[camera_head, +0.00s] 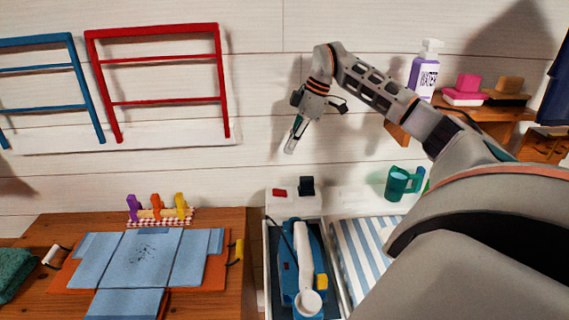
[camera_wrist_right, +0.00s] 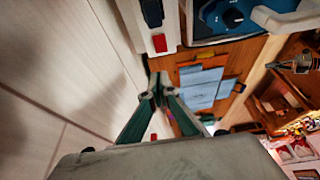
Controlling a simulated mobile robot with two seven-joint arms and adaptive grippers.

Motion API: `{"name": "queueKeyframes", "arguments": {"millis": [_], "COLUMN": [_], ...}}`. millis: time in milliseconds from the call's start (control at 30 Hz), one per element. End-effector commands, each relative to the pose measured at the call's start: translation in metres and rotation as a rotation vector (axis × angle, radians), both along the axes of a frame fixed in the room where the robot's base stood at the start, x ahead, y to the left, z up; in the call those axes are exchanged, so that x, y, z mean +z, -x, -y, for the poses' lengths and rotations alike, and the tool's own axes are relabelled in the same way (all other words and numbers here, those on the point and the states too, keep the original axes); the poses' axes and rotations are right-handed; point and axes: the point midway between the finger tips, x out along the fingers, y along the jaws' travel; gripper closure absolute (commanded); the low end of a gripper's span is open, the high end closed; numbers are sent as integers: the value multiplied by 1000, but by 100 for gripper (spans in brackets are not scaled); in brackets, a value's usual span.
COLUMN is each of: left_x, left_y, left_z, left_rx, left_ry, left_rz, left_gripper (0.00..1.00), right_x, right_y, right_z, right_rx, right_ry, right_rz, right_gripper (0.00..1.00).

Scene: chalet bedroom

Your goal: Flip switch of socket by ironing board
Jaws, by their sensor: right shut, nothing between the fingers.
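The white socket (camera_head: 294,204) sits low against the white plank wall beside the striped ironing board (camera_head: 352,237). It carries a red switch (camera_head: 279,192) on the left and a black plug (camera_head: 306,186) on the right. In the right wrist view the red switch (camera_wrist_right: 159,43) and black plug (camera_wrist_right: 152,12) show beyond the fingertips. My right gripper (camera_head: 290,147) is shut and empty, pointing down near the wall, above the socket and apart from it. Its closed fingers also show in the right wrist view (camera_wrist_right: 159,82). I cannot tell the switch's position.
A blue iron (camera_head: 288,265) with a white handle rests in a tray in front of the socket. A green mug (camera_head: 398,184) stands to the right. A wooden table with folded blue cloth (camera_head: 140,255) is at left. Free wall surrounds the gripper.

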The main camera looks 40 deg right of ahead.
Motion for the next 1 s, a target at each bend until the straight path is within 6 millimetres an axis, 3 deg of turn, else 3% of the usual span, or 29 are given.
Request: {"name": "queueKeyframes", "arguments": {"millis": [600,800,1000], "left_x": [1,3,3], "left_y": [1,1,1], "left_z": [-1,-1,-1], "left_rx": [-1,-1,-1], "left_ry": [-2,-2,-2], "left_rz": [-1,-1,-1], "left_gripper": [100,100,100], "right_x": [-103,-122,-127], "right_y": [-24,-26,-27], "right_z": [-30,-33,-33], "right_rx": [1,1,0], "right_ry": [-2,-2,-1], "right_rz": [-3,-2,-1], "right_gripper": [100,100,100]}}
